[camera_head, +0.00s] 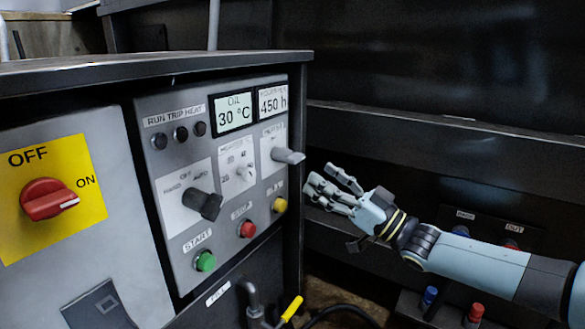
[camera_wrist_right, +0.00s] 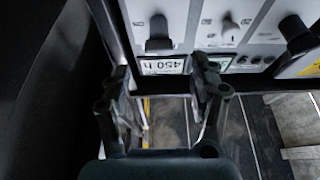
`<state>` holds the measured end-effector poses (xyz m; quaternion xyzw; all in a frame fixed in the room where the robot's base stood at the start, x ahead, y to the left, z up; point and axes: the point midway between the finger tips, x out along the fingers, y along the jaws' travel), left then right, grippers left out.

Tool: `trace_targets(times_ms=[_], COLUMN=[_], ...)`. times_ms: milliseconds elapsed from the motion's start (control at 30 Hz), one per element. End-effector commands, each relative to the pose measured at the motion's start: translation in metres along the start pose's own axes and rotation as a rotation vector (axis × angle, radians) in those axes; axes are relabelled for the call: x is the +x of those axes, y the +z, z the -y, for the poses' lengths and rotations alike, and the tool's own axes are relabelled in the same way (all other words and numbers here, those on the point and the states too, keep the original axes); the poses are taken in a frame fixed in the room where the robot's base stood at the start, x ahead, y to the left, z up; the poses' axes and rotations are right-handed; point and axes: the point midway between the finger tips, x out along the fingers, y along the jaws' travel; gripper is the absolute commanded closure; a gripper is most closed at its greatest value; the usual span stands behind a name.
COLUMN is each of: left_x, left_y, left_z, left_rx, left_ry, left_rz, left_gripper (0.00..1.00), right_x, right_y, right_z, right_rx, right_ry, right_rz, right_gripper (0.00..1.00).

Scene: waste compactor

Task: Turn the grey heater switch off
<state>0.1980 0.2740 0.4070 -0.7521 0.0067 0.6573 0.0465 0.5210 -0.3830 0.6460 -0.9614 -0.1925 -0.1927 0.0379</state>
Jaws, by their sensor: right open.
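The grey heater switch (camera_head: 288,156) is on the upper right of the grey control panel (camera_head: 170,265), below the 450 h display. Its handle points right in the head view. It also shows as a dark handle in the upside-down right wrist view (camera_wrist_right: 158,38). My right gripper (camera_head: 328,184) is open and empty, to the right of and slightly below the switch, apart from it. In the wrist view its two fingers (camera_wrist_right: 160,78) stand either side of the 450 h display, with the switch beyond the tips. My left gripper is not in view.
A black selector knob (camera_head: 203,204), a small grey dial (camera_head: 245,173), and green (camera_head: 205,261), red (camera_head: 247,229) and yellow (camera_head: 279,205) buttons share the panel. A red rotary switch (camera_head: 48,199) is at the left. A yellow-handled valve (camera_head: 291,308) is below. A dark ledge (camera_head: 440,123) runs behind my right arm.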

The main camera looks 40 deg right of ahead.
Motion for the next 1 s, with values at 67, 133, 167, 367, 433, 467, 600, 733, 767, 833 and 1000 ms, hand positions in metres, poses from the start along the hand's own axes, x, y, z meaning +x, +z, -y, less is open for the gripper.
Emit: trace_targets(times_ms=[67, 133, 167, 367, 433, 467, 600, 733, 767, 833, 1000], left_x=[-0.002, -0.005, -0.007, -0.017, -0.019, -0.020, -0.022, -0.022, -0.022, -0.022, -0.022], left_y=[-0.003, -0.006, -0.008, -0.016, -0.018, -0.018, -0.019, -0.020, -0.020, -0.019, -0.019], left_z=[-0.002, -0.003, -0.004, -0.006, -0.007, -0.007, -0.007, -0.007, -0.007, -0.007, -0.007], left_rx=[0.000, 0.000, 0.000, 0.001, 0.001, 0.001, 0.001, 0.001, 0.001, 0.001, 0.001], left_ry=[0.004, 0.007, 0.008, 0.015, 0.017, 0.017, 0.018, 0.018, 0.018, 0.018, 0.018], left_rz=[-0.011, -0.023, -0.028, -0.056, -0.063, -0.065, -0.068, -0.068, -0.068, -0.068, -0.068], left_gripper=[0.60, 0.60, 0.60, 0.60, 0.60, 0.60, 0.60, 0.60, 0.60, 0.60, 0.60], right_x=[0.017, 0.031, 0.037, 0.067, 0.072, 0.074, 0.078, 0.078, 0.078, 0.078, 0.078], right_y=[0.002, 0.003, 0.003, 0.003, 0.003, 0.002, 0.001, 0.001, 0.001, 0.001, 0.001], right_z=[0.000, 0.000, 0.000, 0.000, 0.000, 0.000, 0.000, 0.000, 0.000, 0.000, 0.000], right_rx=[-0.001, -0.001, -0.001, 0.000, -0.001, -0.001, 0.000, 0.000, 0.000, 0.000, 0.000], right_ry=[-0.001, -0.001, -0.001, -0.001, -0.001, -0.001, -0.001, -0.001, -0.001, -0.001, -0.001], right_rz=[-0.003, -0.001, -0.002, 0.000, 0.002, 0.002, 0.002, 0.002, 0.002, 0.002, 0.002], right_gripper=[0.38, 0.38, 0.38, 0.38, 0.38, 0.38, 0.38, 0.38, 0.38, 0.45, 0.67])
